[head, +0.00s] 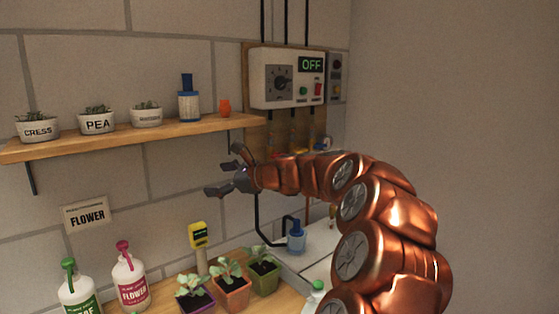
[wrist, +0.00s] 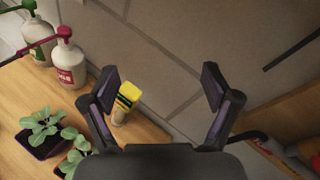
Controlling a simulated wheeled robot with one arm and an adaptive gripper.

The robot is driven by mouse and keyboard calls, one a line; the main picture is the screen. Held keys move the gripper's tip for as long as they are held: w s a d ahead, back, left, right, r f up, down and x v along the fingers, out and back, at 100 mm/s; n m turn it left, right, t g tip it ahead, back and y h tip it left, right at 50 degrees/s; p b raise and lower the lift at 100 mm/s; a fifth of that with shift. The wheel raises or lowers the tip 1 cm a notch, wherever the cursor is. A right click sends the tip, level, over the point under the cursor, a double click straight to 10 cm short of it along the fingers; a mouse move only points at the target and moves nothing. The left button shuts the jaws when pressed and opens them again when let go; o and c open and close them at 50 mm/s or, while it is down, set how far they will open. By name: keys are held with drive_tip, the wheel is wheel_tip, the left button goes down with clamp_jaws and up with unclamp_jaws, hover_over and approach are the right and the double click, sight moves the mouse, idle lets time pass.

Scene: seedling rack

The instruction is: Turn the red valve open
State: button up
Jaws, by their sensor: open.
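Pipes run down from the box there, and a small blue part (head: 322,144) shows just above my arm. My gripper (head: 222,171) is open and empty, in front of the wall below the shelf and pointing left.
The control box (head: 287,78) reads OFF. A wooden shelf (head: 150,136) holds labelled pots, a blue bottle and an orange jar.

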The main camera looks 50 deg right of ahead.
drive_tip(key=s+d+m+t+h, duration=0.2)
drive_tip(key=d+m+h, duration=0.3)
drive_tip(key=d, duration=1)
drive_tip(key=m+t+h, duration=0.1)
drive_tip(key=m+h, duration=0.1)
drive_tip(key=m, duration=0.3)
approach(281, 155)
drive_tip(key=w, duration=0.3)
drive_tip(key=shift+w+d+f, duration=0.1)
drive_tip(key=shift+w+d, duration=0.1)
drive_tip(key=shift+w, duration=1.1)
drive_tip(key=shift+w+d+f, duration=0.1)
drive_tip(key=shift+w+d, duration=0.1)
drive_tip(key=shift+w, duration=1.1)
drive_tip(key=shift+w+d+f, duration=0.1)
drive_tip(key=shift+w+d, duration=0.05)
drive_tip(key=shift+w, duration=1.1)
drive_tip(key=shift+r, duration=0.1)
drive_tip(key=shift+c, duration=0.2)
drive_tip(key=c, duration=1.1)
